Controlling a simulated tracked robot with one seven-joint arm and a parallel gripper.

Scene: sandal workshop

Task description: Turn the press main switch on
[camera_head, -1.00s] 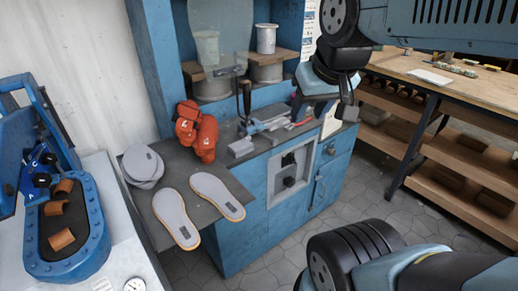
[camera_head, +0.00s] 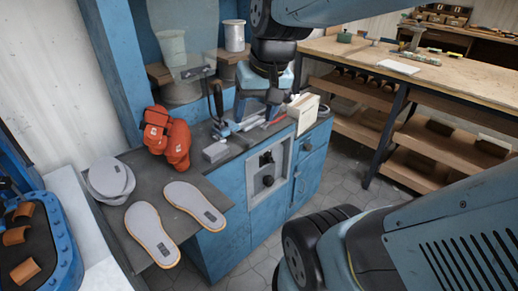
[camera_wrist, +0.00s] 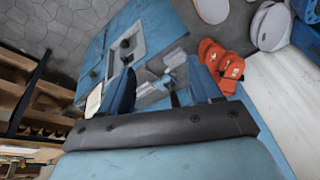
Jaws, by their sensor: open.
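A grey switch panel (camera_head: 257,178) is set in the front of the blue press cabinet (camera_head: 235,240). It carries a black round knob (camera_head: 268,181) low down and a dark fitting (camera_head: 266,158) above it. Which one is the main switch, and its setting, I cannot tell. My gripper (camera_head: 258,112) is above the cabinet's worktop, behind and above the panel. In the wrist view my gripper (camera_wrist: 162,80) has its two blue fingers apart with nothing held. The panel (camera_wrist: 140,36) shows beyond the left finger, clear of it.
Orange gloves (camera_head: 168,137), grey soles (camera_head: 152,232) and a grey block (camera_head: 215,151) lie on the worktop. A white box (camera_head: 303,112) stands right of my gripper. A wooden bench with shelves (camera_head: 440,85) is at right. Floor before the cabinet is clear.

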